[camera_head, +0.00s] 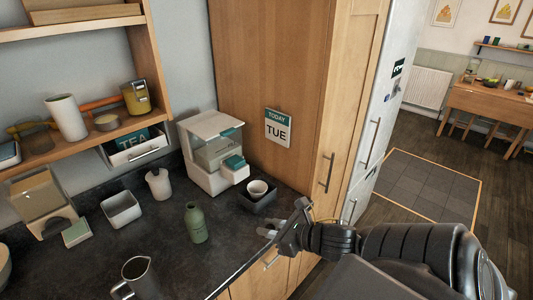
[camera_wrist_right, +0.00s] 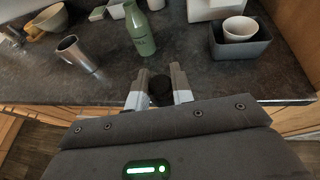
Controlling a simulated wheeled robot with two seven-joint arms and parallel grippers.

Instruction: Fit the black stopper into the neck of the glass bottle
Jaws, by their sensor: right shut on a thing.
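The green glass bottle (camera_head: 197,224) stands upright on the dark worktop. In the right wrist view the bottle (camera_wrist_right: 140,32) is ahead of my fingers and slightly left. My right gripper (camera_head: 268,229) is near the worktop's front edge, to the right of the bottle and apart from it. In the wrist view my right gripper (camera_wrist_right: 159,97) is shut on the black stopper (camera_wrist_right: 160,88), which sits between the two pale fingertips. The stopper cannot be made out in the head view. My left gripper is not in view.
A dark square tray (camera_head: 258,203) with a white cup (camera_head: 258,189) stands behind my right gripper. A metal jug (camera_head: 139,278) stands at the front left. A white dispenser (camera_head: 208,151) is behind the bottle. The worktop around the bottle is clear.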

